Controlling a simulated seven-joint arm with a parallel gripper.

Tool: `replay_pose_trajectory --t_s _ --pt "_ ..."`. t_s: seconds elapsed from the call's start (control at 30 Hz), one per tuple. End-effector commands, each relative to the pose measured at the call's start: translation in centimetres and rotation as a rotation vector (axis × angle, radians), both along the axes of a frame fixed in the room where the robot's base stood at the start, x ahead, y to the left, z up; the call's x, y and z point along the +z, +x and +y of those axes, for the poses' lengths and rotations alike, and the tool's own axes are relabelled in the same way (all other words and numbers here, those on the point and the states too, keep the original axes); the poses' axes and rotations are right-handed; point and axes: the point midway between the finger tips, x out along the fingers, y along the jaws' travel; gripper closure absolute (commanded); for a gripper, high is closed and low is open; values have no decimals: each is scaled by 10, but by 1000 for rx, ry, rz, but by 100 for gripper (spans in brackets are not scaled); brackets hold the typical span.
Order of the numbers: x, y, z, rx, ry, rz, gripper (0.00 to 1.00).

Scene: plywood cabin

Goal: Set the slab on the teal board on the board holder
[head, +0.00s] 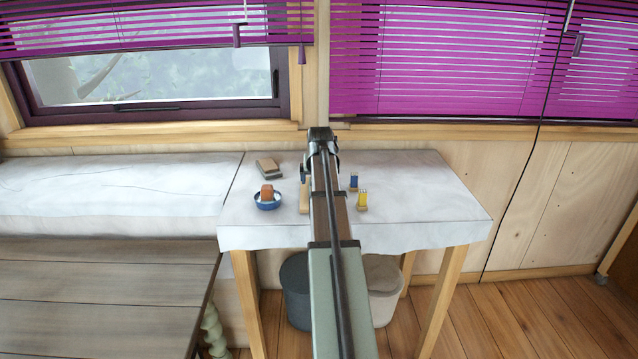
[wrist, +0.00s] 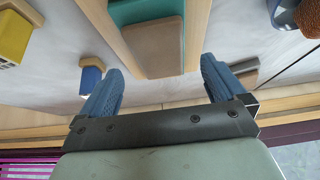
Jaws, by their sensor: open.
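My gripper (wrist: 159,66) is open, its two blue fingers wide apart with nothing held between them. In the wrist view, the wooden board holder (wrist: 197,28) has light rails on two sides. The teal board (wrist: 145,10) lies between these rails. A flat tan piece (wrist: 150,52), which could be the slab, lies against or over the teal board; I cannot tell its exact contact. It shows between my fingers, with the depth unclear. In the head view, my arm hides most of the holder, leaving a light wooden strip (head: 304,197).
A flat beige-and-grey block (head: 268,168) lies at the back left of the white-covered table (head: 430,205). Blue (head: 354,181) and yellow (head: 362,198) pieces stand on wooden bases to the right. The table's right side is clear.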

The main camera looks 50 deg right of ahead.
Motion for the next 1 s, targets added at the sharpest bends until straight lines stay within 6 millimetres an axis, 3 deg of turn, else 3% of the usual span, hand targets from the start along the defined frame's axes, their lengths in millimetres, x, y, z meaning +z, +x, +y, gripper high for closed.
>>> replay_pose_trajectory --t_s 0.3,0.5,1.0 --pt "48 -20 20 0 -2 -2 3" --pt "66 -27 27 0 -1 -1 3" --pt "74 -30 30 0 0 0 3"
